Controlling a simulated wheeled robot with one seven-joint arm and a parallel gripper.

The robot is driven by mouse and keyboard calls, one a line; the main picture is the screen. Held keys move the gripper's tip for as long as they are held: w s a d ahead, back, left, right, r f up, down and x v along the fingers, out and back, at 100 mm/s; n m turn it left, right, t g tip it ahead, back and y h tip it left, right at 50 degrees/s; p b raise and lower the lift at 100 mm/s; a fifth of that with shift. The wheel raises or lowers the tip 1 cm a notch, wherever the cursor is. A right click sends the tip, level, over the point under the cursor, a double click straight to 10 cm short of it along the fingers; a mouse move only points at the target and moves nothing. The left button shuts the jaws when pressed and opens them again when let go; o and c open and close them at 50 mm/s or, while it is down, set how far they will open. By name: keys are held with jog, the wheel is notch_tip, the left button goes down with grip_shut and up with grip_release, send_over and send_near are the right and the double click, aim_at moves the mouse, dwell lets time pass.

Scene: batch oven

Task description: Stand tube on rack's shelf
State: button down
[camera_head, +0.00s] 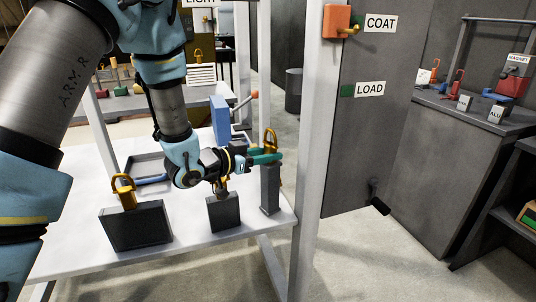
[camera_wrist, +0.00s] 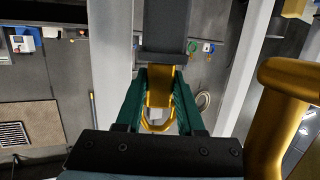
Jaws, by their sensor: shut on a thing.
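A tall, narrow dark grey tube (camera_head: 270,190) with a gold loop handle (camera_head: 270,138) on top is upright near the right end of a white surface (camera_head: 180,262). My gripper (camera_head: 265,158) has green fingers shut on this handle. In the wrist view, my gripper (camera_wrist: 158,105) has the gold handle (camera_wrist: 159,85) between its fingers, with the dark grey tube (camera_wrist: 165,25) beyond. I cannot tell whether the tube's base touches the surface. The white surface is framed by white posts (camera_head: 315,130); I cannot tell whether it is the rack's shelf.
A wide dark block (camera_head: 135,228) and a smaller dark block (camera_head: 223,213), both gold-handled, stand left of the tube. Behind are a blue block (camera_head: 219,115) and a grey tray (camera_head: 147,165). A grey panel (camera_head: 375,120) with COAT and LOAD labels stands right of the post.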

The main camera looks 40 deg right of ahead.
jog(key=shift+f, duration=0.1)
jog(key=shift+c, duration=2.2)
grip_release()
jog(key=shift+f, duration=0.1)
jog(key=shift+a, duration=0.1)
